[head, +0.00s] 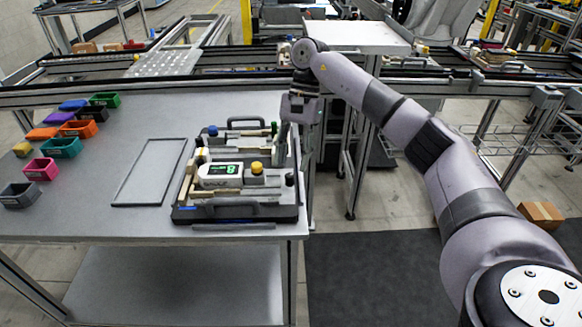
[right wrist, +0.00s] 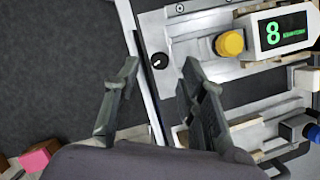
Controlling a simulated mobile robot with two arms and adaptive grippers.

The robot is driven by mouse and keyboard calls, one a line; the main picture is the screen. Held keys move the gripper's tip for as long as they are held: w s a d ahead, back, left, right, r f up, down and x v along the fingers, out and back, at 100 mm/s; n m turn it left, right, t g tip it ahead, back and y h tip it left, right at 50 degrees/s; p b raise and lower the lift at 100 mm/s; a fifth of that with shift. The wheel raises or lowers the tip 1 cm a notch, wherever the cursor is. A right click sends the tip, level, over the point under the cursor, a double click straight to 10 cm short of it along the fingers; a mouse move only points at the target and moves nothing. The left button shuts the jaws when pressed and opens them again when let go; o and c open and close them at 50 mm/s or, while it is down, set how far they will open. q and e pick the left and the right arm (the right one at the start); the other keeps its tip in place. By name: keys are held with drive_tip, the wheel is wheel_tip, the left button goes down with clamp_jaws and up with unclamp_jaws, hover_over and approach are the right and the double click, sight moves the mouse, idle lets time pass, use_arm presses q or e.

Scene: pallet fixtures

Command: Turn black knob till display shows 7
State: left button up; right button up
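The black knob (right wrist: 159,60) is small and round with a white mark. It sits on the light metal plate near the fixture's edge; in the head view it is a dark knob (head: 290,178) at the front right of the fixture. The display (head: 220,170) glows green and reads 8, also in the right wrist view (right wrist: 286,29). My right gripper (right wrist: 160,66) is open and empty. In the wrist view its fingertips appear on either side of the black knob, with no visible contact. In the head view the gripper (head: 298,118) is above the fixture's back right. My left gripper is not in view.
A yellow knob (head: 257,168) and a blue knob (head: 213,130) are on the same fixture (head: 242,213). An empty rectangular outline (head: 150,172) lies to its left on the table (head: 90,228). Several coloured bins, including a pink one (head: 41,169), stand farther left.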

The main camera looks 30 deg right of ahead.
drive_tip(key=v, duration=0.4)
drive_tip(key=shift+d+r, duration=0.1)
drive_tip(key=shift+r, duration=0.15)
